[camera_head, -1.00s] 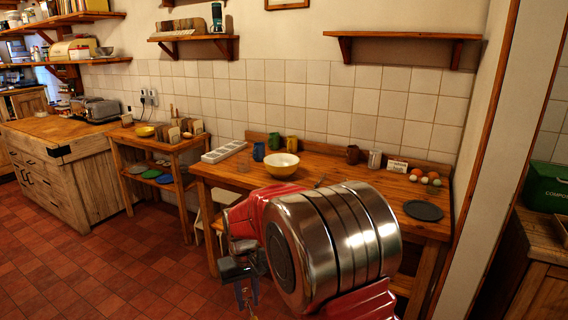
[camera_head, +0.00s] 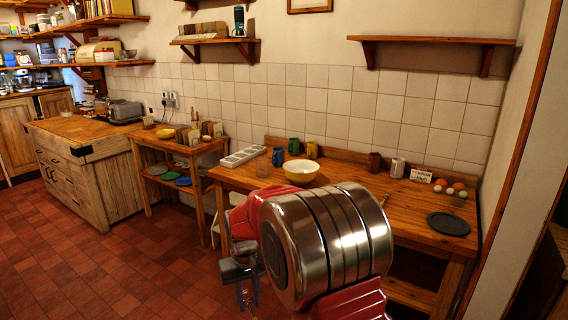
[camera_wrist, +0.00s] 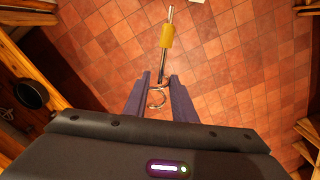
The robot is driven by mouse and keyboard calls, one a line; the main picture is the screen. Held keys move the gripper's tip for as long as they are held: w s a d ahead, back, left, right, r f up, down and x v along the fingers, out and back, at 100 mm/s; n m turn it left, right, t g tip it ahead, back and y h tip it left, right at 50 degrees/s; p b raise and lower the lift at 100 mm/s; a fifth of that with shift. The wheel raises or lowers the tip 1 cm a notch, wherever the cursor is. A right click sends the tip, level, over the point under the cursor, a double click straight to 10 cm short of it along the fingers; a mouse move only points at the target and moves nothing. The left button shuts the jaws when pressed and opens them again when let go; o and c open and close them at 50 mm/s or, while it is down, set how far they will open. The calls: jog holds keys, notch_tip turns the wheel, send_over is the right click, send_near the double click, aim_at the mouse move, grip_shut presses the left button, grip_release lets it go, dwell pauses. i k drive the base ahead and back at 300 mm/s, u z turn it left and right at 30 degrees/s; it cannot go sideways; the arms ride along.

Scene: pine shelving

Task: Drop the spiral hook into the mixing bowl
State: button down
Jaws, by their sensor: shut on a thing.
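The spiral hook (camera_wrist: 167,37) shows in the wrist view as a metal rod with a yellow sleeve and a coiled end. My gripper (camera_wrist: 160,80) is shut on it near the coil, and the rod points away over the tiled floor. In the head view my gripper (camera_head: 246,288) hangs low in front of the wooden table, partly hidden by my arm. The mixing bowl (camera_head: 300,172), yellow outside and pale inside, stands on that table, beyond my gripper and to its right.
The wooden table (camera_head: 405,204) also holds a white tray (camera_head: 242,156), mugs (camera_head: 278,157), a dark plate (camera_head: 448,224) and several eggs. A smaller yellow bowl (camera_head: 165,133) stands on the side table at left. A dark pan (camera_wrist: 31,92) shows in the wrist view. The red floor at left is open.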

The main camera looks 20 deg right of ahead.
aim_at(297, 183)
jog(key=u, duration=0.2)
jog(key=i, duration=1.35)
jog(key=z, duration=0.55)
jog(key=i, duration=0.55)
jog(key=z, duration=0.25)
jog(key=k, duration=0.85)
jog(key=z, duration=0.15)
jog(key=i, duration=0.35)
jog(key=z, duration=0.05)
